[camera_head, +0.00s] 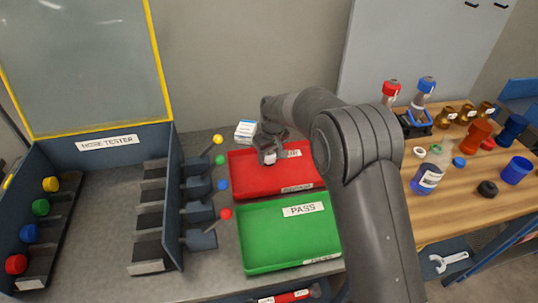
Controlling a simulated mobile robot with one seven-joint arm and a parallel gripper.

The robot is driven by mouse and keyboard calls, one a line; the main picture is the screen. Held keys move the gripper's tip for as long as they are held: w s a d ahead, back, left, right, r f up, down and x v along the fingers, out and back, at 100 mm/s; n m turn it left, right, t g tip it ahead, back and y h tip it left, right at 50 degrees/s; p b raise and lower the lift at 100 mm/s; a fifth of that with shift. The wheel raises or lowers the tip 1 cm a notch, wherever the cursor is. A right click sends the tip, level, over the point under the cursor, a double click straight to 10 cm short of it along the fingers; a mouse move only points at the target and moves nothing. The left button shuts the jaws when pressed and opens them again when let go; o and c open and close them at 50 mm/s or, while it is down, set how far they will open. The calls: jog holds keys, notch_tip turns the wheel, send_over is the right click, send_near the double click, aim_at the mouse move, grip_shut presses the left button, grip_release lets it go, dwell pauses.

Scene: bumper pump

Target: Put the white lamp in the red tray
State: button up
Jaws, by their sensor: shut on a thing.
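The red tray (242,183) lies on the grey bench behind the green tray. My gripper (269,158) is over the left part of the red tray, pointing down. It is shut on a small white thing (270,156), which looks like the white lamp and is mostly hidden by the fingers. I cannot tell whether it touches the tray floor. My arm hides the right side of the red tray.
The green tray (259,248) marked PASS lies in front. To the left stands a tester box (105,142) with coloured knobs and levers. A small white box (245,130) sits behind the red tray. Bottles and cups crowd the wooden table (440,210) at the right.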

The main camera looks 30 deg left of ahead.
aim_at(272, 156)
jog(key=o, duration=1)
jog(key=shift+f, duration=0.1)
jog(key=r, duration=0.4)
jog(key=d+r, duration=0.1)
jog(key=r, duration=0.7)
jog(key=shift+s+d+r, duration=0.1)
jog(key=shift+s+d, duration=0.25)
